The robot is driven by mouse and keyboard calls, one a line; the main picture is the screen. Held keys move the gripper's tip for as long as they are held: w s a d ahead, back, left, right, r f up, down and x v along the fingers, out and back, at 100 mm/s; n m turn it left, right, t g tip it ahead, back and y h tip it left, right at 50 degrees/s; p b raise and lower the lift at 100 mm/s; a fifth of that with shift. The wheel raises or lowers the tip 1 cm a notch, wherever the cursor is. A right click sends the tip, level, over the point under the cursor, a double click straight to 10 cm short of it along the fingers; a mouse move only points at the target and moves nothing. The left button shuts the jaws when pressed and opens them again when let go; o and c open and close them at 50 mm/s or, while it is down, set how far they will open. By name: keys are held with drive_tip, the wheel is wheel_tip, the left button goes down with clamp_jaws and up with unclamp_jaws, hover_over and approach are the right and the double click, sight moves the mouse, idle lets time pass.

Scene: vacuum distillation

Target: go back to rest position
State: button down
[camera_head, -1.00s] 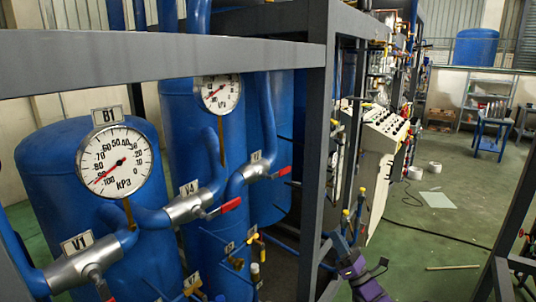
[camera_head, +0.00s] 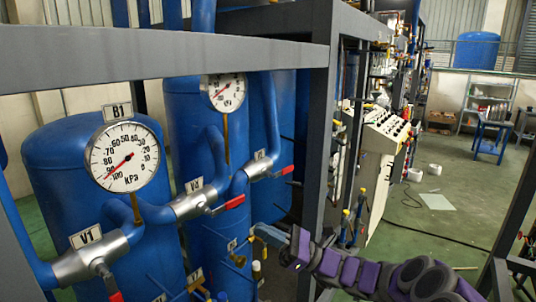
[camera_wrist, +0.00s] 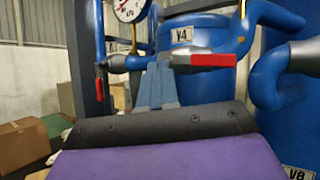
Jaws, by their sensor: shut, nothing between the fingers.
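My arm reaches in from the lower right of the head view, and my gripper (camera_head: 258,232) points left toward the pipework. In the wrist view the grey-blue fingers of my gripper (camera_wrist: 157,72) are together and empty. They appear just in front of the valve labelled V4 (camera_wrist: 182,62) with its red handle (camera_wrist: 205,60); I cannot tell whether they touch. V4 also shows in the head view (camera_head: 194,203), left of my gripper, with its red handle to the right.
A dark steel frame (camera_head: 314,150) stands close to my arm. Blue tanks (camera_head: 85,175), gauge B1 (camera_head: 125,157) and valve V1 (camera_head: 90,260) are at left. A control panel (camera_head: 380,150) stands behind the frame. Green floor (camera_head: 440,220) is open at right.

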drive_tip(key=s+a+r+n+g+h, duration=0.1)
drive_tip(key=s+a+n+g+h, duration=0.45)
drive_tip(key=s, duration=0.75)
drive_tip(key=s+a+f+n+g+h, duration=0.1)
drive_tip(key=s+f+n+g+h, duration=0.15)
drive_tip(key=s, duration=0.35)
drive_tip(key=s+a+f+n+g+h, duration=0.1)
drive_tip(key=s+f+n+h, duration=0.25)
drive_tip(key=s, duration=0.35)
drive_tip(key=s+d+f+n+t+h, duration=0.1)
drive_tip(key=s+d+f+n+h, duration=0.1)
drive_tip(key=d, duration=0.5)
drive_tip(key=s+d+f+n+t+h, duration=0.1)
drive_tip(key=s+d+f+t+h, duration=0.1)
drive_tip(key=s+d+f+h, duration=0.2)
drive_tip(key=s+d+f+n+t+h, duration=0.2)
drive_tip(key=s+d+h, duration=0.4)
drive_tip(key=d, duration=0.5)
drive_tip(key=shift+s+d+f+n, duration=0.15)
drive_tip(key=shift+f+n, duration=0.2)
drive_tip(key=shift+f, duration=0.3)
drive_tip(key=shift+h, duration=0.25)
